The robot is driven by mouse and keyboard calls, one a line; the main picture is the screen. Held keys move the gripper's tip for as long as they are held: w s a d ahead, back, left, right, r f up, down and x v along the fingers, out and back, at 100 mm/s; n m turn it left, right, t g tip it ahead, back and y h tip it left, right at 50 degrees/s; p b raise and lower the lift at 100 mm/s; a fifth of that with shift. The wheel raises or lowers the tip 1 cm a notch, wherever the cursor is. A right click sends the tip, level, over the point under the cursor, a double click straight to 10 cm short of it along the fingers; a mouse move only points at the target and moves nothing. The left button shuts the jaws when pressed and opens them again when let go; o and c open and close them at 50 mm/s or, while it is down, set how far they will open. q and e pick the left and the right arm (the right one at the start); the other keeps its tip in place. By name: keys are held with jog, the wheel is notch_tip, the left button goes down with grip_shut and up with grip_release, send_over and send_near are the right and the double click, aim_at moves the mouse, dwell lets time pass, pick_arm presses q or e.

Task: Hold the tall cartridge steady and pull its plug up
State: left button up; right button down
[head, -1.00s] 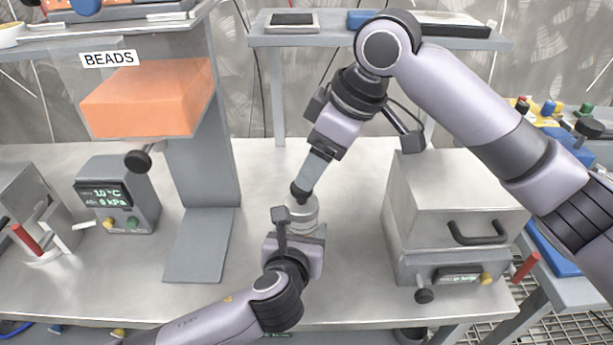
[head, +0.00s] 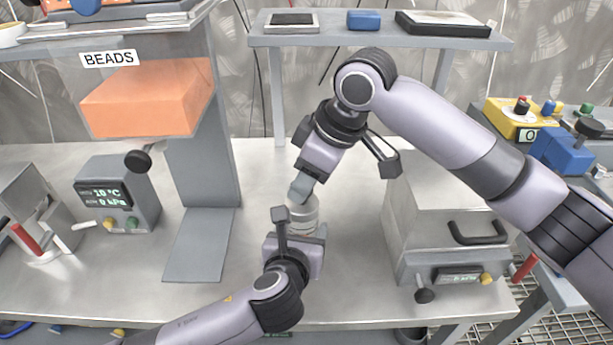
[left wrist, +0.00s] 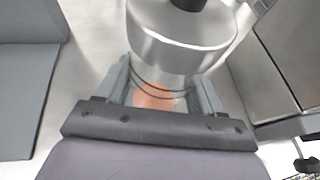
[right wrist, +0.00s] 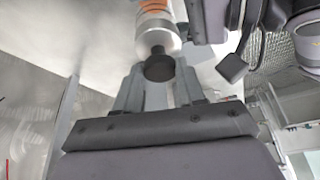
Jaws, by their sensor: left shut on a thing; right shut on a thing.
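The tall cartridge (head: 304,213) is a silver cylinder standing on the steel bench. It also shows in the left wrist view (left wrist: 180,48), with dark rings and an orange band low between the fingers. My left gripper (head: 298,240) is shut around its lower body. The plug (right wrist: 159,67) is a short black piece on the cartridge's top end. It shows between the fingers of my right gripper (right wrist: 160,78), which is shut on it. In the head view my right gripper (head: 299,190) reaches down to the cartridge top and hides the plug.
A grey stand with an orange BEADS block (head: 150,98) is on the left, near a small display unit (head: 118,195). A steel box with a handle (head: 450,215) stands on the right. A raised shelf (head: 335,38) runs behind. Bare bench lies around the cartridge.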

jog(key=shift+r, duration=0.5)
jog(key=c, duration=0.7)
grip_release()
jog(key=shift+o, duration=0.2)
jog(key=v, duration=1.2)
pick_arm(q)
jog(key=o, duration=1.2)
jog(key=shift+o, duration=0.2)
